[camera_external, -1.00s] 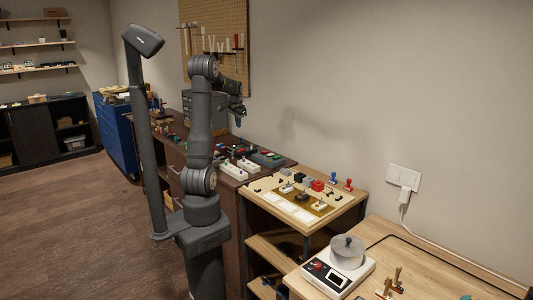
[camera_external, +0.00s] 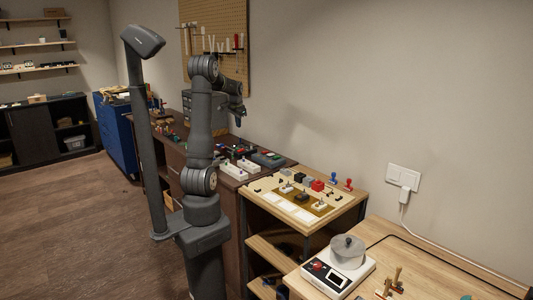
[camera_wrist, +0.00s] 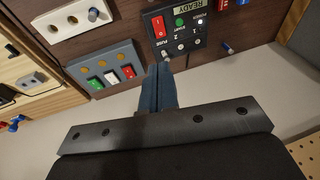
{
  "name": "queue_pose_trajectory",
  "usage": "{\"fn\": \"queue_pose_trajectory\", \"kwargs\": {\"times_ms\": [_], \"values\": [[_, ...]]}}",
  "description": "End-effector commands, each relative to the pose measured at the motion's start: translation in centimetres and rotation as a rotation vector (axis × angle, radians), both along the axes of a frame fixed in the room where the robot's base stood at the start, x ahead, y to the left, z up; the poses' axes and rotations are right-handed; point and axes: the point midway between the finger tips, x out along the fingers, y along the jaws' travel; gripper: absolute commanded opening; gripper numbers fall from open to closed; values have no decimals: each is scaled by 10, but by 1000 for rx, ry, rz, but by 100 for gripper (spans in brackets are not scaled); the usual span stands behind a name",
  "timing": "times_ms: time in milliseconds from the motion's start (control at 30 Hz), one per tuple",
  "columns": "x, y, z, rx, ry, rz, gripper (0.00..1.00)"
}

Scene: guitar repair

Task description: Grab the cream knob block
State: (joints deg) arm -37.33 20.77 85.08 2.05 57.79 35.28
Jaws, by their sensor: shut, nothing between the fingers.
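A cream block (camera_wrist: 68,24) with dark round holes and a small grey knob (camera_wrist: 94,14) lies at the upper left of the wrist view. Two pale blocks show on the dark bench in the external view, a nearer one (camera_external: 232,171) and a farther one (camera_external: 249,165); I cannot tell which is the cream knob block. My gripper (camera_wrist: 160,72) is shut and empty, its blue fingers pressed together. In the wrist view its tips lie right of the cream block, apart from it. In the external view my gripper (camera_external: 239,119) hangs above the bench by the wall.
A grey switch panel (camera_wrist: 123,52) and a black box with a READY display (camera_wrist: 181,28) lie close to my fingertips in the wrist view. A light wooden table (camera_external: 345,201) with small blocks stands right of the dark bench. The wall (camera_external: 330,70) is behind.

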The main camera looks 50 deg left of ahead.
Motion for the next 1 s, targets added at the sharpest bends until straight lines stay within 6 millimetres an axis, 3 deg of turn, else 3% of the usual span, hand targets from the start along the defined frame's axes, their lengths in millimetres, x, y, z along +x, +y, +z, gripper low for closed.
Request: {"fn": "queue_pose_trajectory", "kwargs": {"times_ms": [67, 433, 767, 867, 967, 1000], "values": [[0, 0, 0, 0, 0, 0, 2], [0, 0, 0, 0, 0, 0, 75], [3, -6, 0, -3, 0, -16, 75], [15, -32, -2, -14, 2, -85, 75], [33, -80, -4, -36, 4, -212, 75], [40, -104, -5, -48, 4, -274, 75]]}}
